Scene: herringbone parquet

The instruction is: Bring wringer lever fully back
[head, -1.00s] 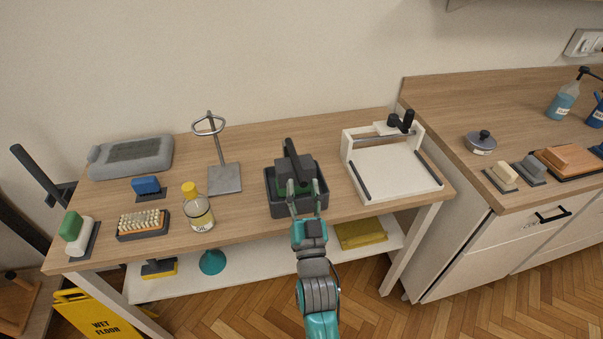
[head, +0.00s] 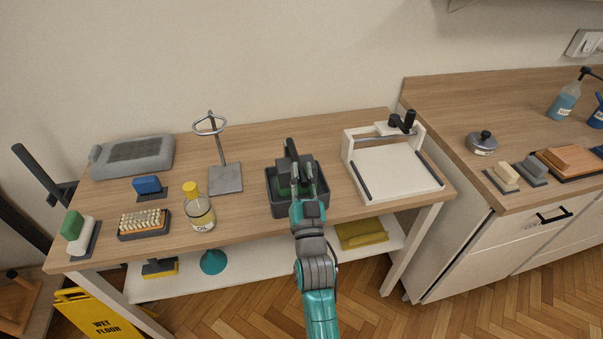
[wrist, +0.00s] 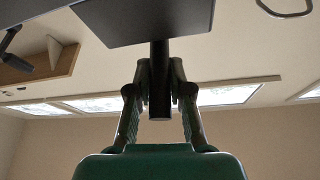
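The wringer (head: 283,208) is a dark grey tub on the wooden table with a dark green and black press in it. Its black lever (head: 290,150) sticks up at the back, leaning slightly left. My gripper (head: 303,172) reaches over the tub's front rim, fingers pointing away from me and apart, in front of the press. In the wrist view, a dark round bar (wrist: 159,85), which looks like the lever, stands between the two green fingers, below a wide dark plate (wrist: 150,20).
An oil bottle (head: 199,210) and a ring stand (head: 226,180) stand left of the wringer. A white framed board (head: 395,172) is close on the right. Bare tabletop lies between the stand and the tub.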

